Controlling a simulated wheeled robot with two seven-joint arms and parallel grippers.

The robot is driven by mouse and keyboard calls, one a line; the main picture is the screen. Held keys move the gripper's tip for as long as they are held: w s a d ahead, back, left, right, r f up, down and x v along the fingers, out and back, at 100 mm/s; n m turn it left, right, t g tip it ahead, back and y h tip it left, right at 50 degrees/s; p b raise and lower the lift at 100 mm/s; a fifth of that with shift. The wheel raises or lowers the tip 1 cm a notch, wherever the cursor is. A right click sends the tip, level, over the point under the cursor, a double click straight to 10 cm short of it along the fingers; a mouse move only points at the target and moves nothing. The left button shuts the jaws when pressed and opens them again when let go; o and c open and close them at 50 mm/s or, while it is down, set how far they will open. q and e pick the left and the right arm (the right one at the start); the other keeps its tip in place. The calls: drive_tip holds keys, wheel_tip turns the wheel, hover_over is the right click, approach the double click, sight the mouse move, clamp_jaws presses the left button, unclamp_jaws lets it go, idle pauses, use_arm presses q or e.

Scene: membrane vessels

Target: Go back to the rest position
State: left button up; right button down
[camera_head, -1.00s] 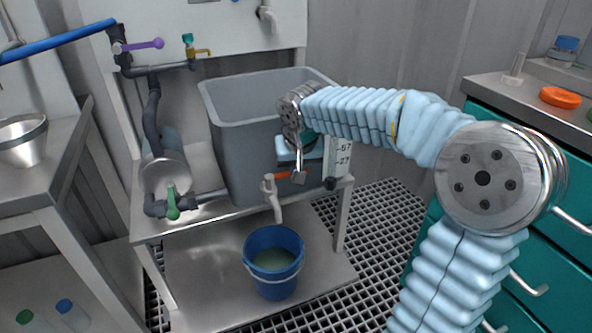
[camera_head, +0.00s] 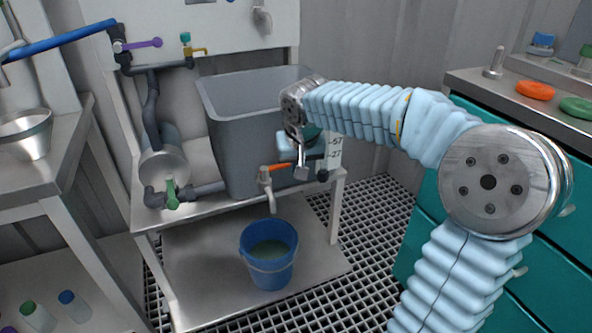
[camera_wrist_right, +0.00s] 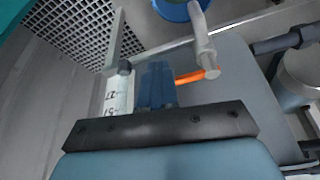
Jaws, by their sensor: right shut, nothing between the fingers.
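My right arm reaches in from the right in the head view, covered in a light blue sleeve. Its gripper (camera_head: 302,172) hangs at the front right of the grey tank, near the tap with the orange handle (camera_head: 279,167). In the right wrist view the blue fingers (camera_wrist_right: 157,86) are together with nothing between them, and the orange handle (camera_wrist_right: 190,77) lies just to their right. I cannot tell if they touch it. My left gripper is not in view.
The grey tank (camera_head: 228,130) stands on a metal table. A blue bucket (camera_head: 268,270) with liquid sits on the lower shelf under the tap. A teal cabinet (camera_head: 546,215) stands right. A metal bowl (camera_head: 30,135) is on the left bench.

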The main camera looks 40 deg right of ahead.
drive_tip(key=d+p+v, duration=0.1)
drive_tip(key=v, duration=0.7)
drive_tip(key=w+a+f+n+g+y+p, duration=0.1)
drive_tip(key=w+a+f, duration=0.1)
drive_tip(key=a+f, duration=0.45)
drive_tip(key=w+a+f+n+y, duration=0.1)
drive_tip(key=a+f, duration=0.2)
drive_tip(key=f, duration=0.6)
drive_tip(key=w+a+f+n+g+y+p, duration=0.1)
drive_tip(key=w+a+f+n+y, duration=0.1)
drive_tip(key=a+f, duration=0.35)
drive_tip(key=s+a+f, duration=0.3)
drive_tip(key=s+f, duration=0.3)
drive_tip(key=f, duration=0.2)
drive_tip(key=s+a+f+y+p, duration=0.1)
drive_tip(key=s+a+f, duration=0.3)
drive_tip(key=s+f, duration=0.2)
drive_tip(key=s+a+f+g+y+p, duration=0.1)
drive_tip(key=s+a+f, duration=0.2)
drive_tip(key=f, duration=0.6)
drive_tip(key=s, duration=0.2)
drive_tip(key=shift+s+a+f+m, duration=0.3)
drive_tip(key=shift+s, duration=0.1)
